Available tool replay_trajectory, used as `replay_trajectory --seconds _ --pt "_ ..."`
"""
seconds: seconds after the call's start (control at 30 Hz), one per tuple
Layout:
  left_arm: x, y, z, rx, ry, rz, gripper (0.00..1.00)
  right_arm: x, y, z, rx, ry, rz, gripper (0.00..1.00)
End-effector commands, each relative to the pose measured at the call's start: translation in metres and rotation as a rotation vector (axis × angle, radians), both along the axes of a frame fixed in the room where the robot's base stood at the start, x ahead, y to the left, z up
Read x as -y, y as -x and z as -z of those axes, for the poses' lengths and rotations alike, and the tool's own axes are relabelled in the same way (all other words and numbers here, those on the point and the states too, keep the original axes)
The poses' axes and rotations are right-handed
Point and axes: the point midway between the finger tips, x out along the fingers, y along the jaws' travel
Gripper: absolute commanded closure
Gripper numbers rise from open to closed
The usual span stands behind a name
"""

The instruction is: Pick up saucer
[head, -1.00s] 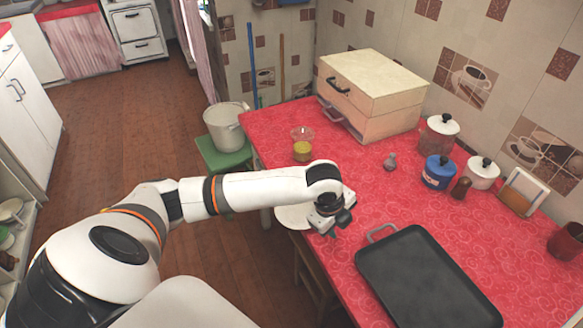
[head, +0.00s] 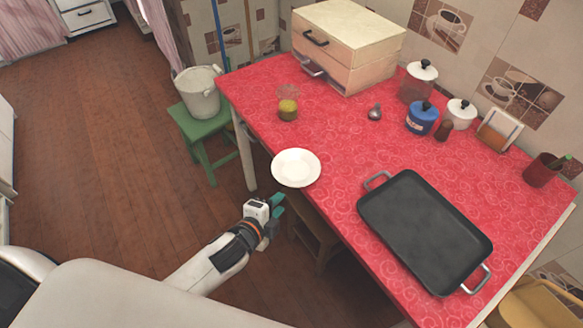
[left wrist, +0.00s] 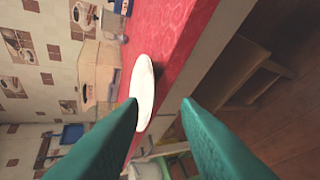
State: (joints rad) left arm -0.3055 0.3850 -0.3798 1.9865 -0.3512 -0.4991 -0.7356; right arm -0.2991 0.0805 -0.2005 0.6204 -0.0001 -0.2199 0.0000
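The white saucer (head: 296,168) lies on the red cloth at the near left edge of the table, its rim seeming to reach past the edge. In the left wrist view the saucer (left wrist: 144,84) shows nearly edge-on beyond the fingertips, apart from them. My left gripper (head: 277,210) is off the table's near side, short of the saucer and below it in the picture. Its two teal fingers are spread with nothing between them, as the left wrist view (left wrist: 162,99) shows. My right gripper is not in view.
A black tray (head: 425,230) with metal handles lies right of the saucer. A jar with yellow-green contents (head: 288,110) and a cream bread box (head: 347,45) stand behind. A wooden chair (head: 312,232) is tucked under the table edge. A pot stands on a green stool (head: 205,130).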

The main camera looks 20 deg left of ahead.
Motion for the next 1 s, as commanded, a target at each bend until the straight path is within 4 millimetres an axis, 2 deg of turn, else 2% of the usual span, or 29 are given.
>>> replay_trajectory --seconds 0.1,0.37,0.63,0.93,0.97,1.0 --pt "0.004 -0.018 0.008 0.0 0.0 0.001 0.7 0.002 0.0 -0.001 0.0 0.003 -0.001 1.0" --pt "0.009 -0.037 0.014 -0.002 0.0 0.001 0.7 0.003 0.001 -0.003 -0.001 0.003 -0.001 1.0" --pt "0.019 -0.073 0.025 -0.002 -0.001 0.002 0.7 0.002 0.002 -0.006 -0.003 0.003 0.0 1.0" --pt "0.021 -0.078 0.028 -0.003 0.0 0.003 0.7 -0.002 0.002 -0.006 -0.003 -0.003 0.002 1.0" --pt "0.02 -0.078 0.028 -0.003 0.0 0.003 0.72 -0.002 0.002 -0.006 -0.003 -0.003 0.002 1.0" --pt "0.02 -0.078 0.028 -0.003 0.0 0.003 0.78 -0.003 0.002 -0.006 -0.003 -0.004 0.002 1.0"
